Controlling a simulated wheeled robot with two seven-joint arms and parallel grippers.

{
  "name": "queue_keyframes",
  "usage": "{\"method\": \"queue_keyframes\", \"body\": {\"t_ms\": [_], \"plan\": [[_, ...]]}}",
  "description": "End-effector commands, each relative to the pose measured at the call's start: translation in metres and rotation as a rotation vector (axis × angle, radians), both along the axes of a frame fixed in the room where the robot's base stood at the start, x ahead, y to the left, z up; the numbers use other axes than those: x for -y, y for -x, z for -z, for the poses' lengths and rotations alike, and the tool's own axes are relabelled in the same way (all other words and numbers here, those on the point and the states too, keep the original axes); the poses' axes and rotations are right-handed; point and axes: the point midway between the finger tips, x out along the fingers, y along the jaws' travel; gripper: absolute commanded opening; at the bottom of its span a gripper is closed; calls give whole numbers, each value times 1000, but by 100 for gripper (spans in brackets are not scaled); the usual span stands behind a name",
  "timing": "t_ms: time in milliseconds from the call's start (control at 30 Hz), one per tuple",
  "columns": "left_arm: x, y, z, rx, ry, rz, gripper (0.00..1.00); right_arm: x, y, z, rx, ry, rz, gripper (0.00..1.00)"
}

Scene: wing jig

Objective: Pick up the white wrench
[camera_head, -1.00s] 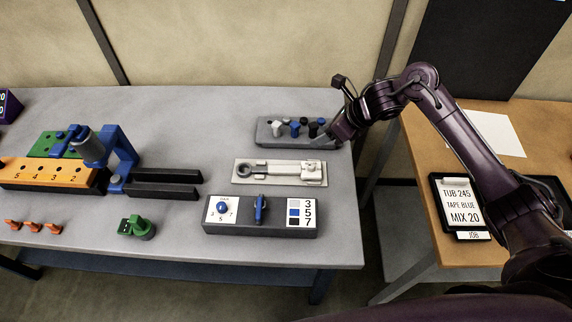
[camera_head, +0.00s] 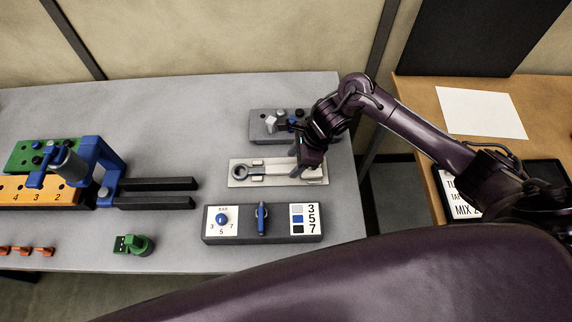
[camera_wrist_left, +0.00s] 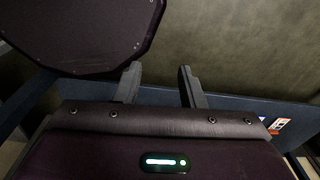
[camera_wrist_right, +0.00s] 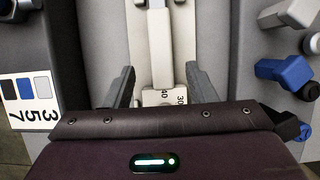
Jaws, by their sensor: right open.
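A long off-white tool (camera_head: 268,170) with a ring-shaped head at its left end lies on a pale tray (camera_head: 237,181). It looks like the white wrench. Its shaft (camera_wrist_right: 158,45) also shows in the right wrist view, ending in a pale block with numbers. My right gripper (camera_head: 308,168) is over the tool's right end and hides part of it. In the right wrist view my right gripper (camera_wrist_right: 161,70) is open, its fingers on either side of the shaft and block, apart from them. My left gripper (camera_wrist_left: 160,68) is open and empty.
A grey rack (camera_head: 259,137) behind the tray holds white, blue and black pieces, close beside my right gripper. A grey control box (camera_head: 240,234) with a blue lever is in front. A blue clamp fixture (camera_head: 98,160) stands left.

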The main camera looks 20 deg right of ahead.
Motion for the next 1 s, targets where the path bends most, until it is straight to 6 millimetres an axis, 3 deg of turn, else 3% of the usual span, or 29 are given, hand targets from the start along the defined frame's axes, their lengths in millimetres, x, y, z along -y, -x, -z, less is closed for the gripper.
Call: {"method": "queue_keyframes", "body": {"t_ms": [33,200,367,467,867,1000], "plan": [[0,1,-12,-2,0,0,36,-6,1,2,-7,-4,2,51],[1,-9,-16,14,2,1,36,-12,-2,23,-3,-2,2,51],[3,-30,-17,45,6,1,36,-13,-3,28,1,0,0,51],[3,-33,-18,49,5,1,36,-13,-3,28,1,0,0,51],[2,-17,-16,26,3,2,36,-13,-3,27,1,0,0,0],[2,-17,-16,25,3,2,36,-13,-4,26,3,-1,1,0]]}}
